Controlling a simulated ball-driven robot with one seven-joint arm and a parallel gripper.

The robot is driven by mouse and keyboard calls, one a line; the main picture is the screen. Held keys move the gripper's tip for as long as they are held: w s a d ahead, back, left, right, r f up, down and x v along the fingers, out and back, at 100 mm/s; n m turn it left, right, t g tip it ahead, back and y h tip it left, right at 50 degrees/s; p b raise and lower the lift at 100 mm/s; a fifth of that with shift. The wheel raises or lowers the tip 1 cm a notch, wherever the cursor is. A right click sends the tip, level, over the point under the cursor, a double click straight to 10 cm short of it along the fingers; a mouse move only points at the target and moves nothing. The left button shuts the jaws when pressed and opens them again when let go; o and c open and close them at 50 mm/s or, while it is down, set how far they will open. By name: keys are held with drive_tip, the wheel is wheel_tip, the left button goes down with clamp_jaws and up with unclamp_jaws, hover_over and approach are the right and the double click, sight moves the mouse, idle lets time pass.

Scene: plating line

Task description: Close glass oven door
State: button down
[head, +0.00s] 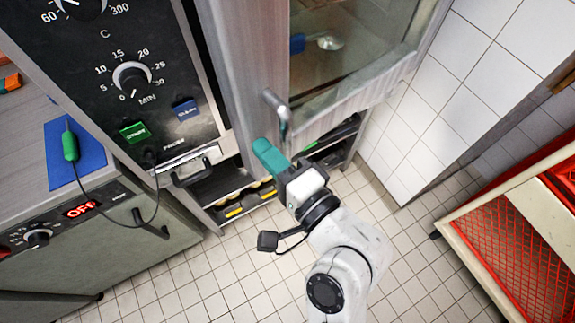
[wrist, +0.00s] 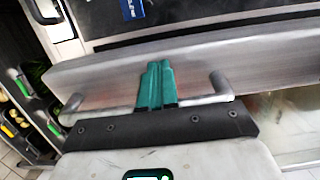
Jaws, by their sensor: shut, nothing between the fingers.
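The glass oven door (head: 345,97) is at upper centre in the head view, with a grey metal frame and a glass pane. A dark gap lies between its left edge and the control panel, so it looks ajar; how far is hard to tell. A bar handle (head: 275,104) is on its frame. My gripper (head: 262,149) has teal fingers, shut and empty, just below the handle. In the wrist view my gripper (wrist: 158,70) reaches past the handle (wrist: 215,92) towards the metal frame (wrist: 240,60). I cannot tell whether it touches.
The oven control panel (head: 95,85) is at the left. A grey counter (head: 25,140) holds a blue mat (head: 85,172) and a green-handled probe (head: 70,146) with a cable. A red crate (head: 510,250) on a frame is at the right. Tiled floor lies open below.

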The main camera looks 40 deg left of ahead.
drive_tip(key=shift+x, duration=0.95)
